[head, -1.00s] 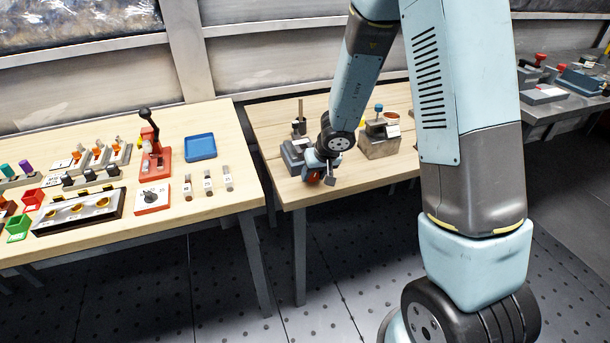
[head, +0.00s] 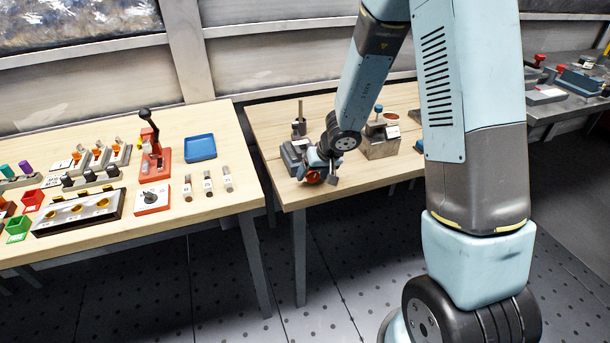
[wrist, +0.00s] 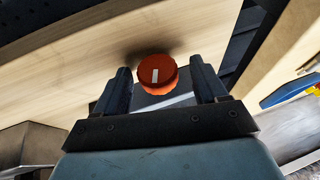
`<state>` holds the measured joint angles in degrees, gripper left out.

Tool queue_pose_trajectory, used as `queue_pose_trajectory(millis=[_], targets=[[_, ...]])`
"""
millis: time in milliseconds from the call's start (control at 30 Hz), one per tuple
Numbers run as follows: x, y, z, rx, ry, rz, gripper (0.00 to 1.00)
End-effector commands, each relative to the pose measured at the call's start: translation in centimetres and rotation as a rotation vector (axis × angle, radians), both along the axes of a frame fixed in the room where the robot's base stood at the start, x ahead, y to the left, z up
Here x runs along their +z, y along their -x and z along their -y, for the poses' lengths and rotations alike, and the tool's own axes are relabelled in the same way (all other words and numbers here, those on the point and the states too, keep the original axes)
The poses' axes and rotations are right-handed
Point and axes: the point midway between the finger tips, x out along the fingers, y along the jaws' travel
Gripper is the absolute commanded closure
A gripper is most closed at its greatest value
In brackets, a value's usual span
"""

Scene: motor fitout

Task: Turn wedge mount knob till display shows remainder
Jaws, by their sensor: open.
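An orange-red round knob (wrist: 157,72) with a white mark on its face shows in the wrist view. My gripper (wrist: 160,76) is open, with one finger on each side of the knob. Whether the fingers touch it, I cannot tell. In the head view my gripper (head: 314,176) is low at the front left of the right-hand wooden table, and the orange-red knob shows beside it. A grey block (head: 292,156) with an upright post stands just behind; my gripper partly hides it. No display reading is legible in either view.
The wooden table (head: 265,130) also carries a block with a blue-topped knob (head: 380,138), right of my arm. The left table (head: 230,200) holds a red lever press (head: 154,155), a blue tray (head: 200,147) and several small parts. A gap separates the two tables.

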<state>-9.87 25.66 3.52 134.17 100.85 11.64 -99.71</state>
Motion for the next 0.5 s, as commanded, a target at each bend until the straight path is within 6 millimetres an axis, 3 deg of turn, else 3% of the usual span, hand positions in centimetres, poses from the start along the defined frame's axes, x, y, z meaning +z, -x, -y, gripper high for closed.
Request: queue_pose_trajectory(millis=[267, 500], targets=[[0.1, 0.1, 0.1, -0.002, 0.001, -0.001, 0.29], [1.5, 0.5, 0.6, -0.001, 0.000, 0.000, 0.29]])
